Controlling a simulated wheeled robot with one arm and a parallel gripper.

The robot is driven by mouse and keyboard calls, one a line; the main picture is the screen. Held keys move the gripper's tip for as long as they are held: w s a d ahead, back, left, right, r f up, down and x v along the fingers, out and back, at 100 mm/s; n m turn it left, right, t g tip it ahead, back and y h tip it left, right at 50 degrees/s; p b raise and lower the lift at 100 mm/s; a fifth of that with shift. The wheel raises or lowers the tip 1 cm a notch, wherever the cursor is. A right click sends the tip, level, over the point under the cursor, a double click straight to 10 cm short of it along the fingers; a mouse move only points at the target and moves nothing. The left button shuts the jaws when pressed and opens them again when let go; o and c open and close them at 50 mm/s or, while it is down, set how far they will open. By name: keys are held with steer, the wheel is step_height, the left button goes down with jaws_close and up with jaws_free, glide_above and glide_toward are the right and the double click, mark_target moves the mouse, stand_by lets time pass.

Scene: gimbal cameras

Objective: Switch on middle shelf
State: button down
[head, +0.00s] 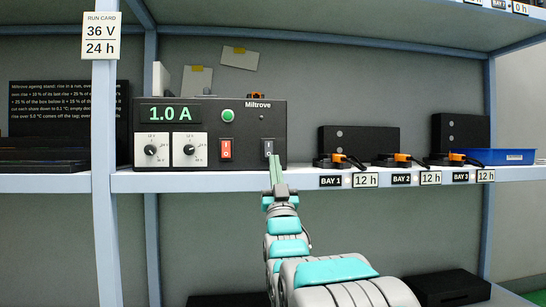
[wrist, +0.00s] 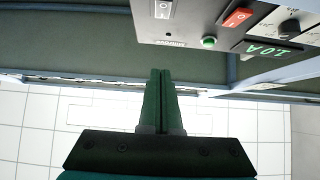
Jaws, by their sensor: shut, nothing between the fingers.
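On the middle shelf (head: 310,180) stands a black Miltrove supply unit (head: 265,130). Its display (head: 170,113) reads 1.0 A in green. Two white-plated knobs (head: 170,150) sit below it. A red rocker switch (head: 226,150) and a dark grey rocker switch (head: 268,148) are at the right, with a green button (head: 227,115) above the red one. The wrist view shows the red rocker (wrist: 237,17) and the grey rocker (wrist: 162,9). My gripper (head: 275,160) is shut and empty, its tips just below the grey rocker; contact cannot be told.
Right along the shelf are bays 1 to 3, tagged 12 h, with black blocks (head: 358,142) and orange-ended leads (head: 338,158). A blue tray (head: 500,156) lies far right. A shelf post (head: 104,130) with a 36 V, 24 h run card (head: 101,36) stands left.

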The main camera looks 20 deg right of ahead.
steer(key=shift+v, duration=1.05)
steer(key=shift+s+r, duration=0.15)
